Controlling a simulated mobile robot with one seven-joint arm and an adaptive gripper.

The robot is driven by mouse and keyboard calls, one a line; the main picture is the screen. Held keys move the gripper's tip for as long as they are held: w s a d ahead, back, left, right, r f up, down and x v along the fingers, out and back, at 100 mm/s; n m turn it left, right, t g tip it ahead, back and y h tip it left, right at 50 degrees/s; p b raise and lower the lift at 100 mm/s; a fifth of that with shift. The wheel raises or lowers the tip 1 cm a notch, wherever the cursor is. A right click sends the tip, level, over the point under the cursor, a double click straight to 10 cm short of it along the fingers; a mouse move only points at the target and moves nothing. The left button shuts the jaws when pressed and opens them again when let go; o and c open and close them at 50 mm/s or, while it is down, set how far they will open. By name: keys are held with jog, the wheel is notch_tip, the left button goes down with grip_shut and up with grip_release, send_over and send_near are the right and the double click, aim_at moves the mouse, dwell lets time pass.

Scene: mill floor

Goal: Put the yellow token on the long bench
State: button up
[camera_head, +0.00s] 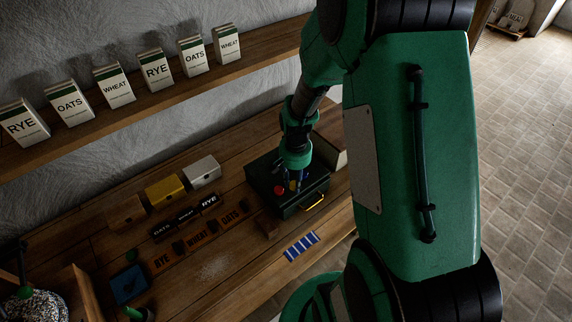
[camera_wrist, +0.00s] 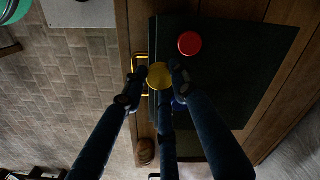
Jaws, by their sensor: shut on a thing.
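My gripper (camera_wrist: 158,88) is shut on the yellow token (camera_wrist: 160,76), a round disc between its fingertips in the wrist view. It is over the handle side of a dark green box (camera_wrist: 245,72), which stands on the long wooden bench (camera_head: 232,278). In the head view my gripper (camera_head: 295,182) points down at the box (camera_head: 291,210), and the token is too small to make out surely. A red token (camera_wrist: 190,43) lies on the box, apart from my fingers. A blue token (camera_wrist: 179,105) is partly hidden by a finger. The height of the held token is unclear.
A gold handle (camera_head: 315,201) sticks out from the box front. A blue-and-white striped piece (camera_head: 301,246) lies near the bench's front edge. Small brown, yellow (camera_head: 165,191) and white boxes stand by the wall, with labelled strips before them. A shelf of cartons (camera_head: 156,69) hangs above.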

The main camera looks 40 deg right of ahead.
jog(key=w+d, duration=0.1)
jog(key=w, duration=0.2)
jog(key=w+d, duration=0.2)
jog(key=w, duration=0.2)
jog(key=w+d+f, duration=0.1)
jog(key=w+d, duration=0.1)
jog(key=w, duration=0.1)
jog(key=shift+w, duration=0.4)
jog(key=shift+w+d+f, duration=0.1)
jog(key=shift+w+d, duration=0.1)
jog(key=shift+w, duration=0.2)
jog(key=shift+f, duration=1.75)
jog(key=shift+f, duration=0.15)
jog(key=o, duration=0.8)
notch_tip(320, 180, up, 12)
jog(key=shift+r, duration=0.2)
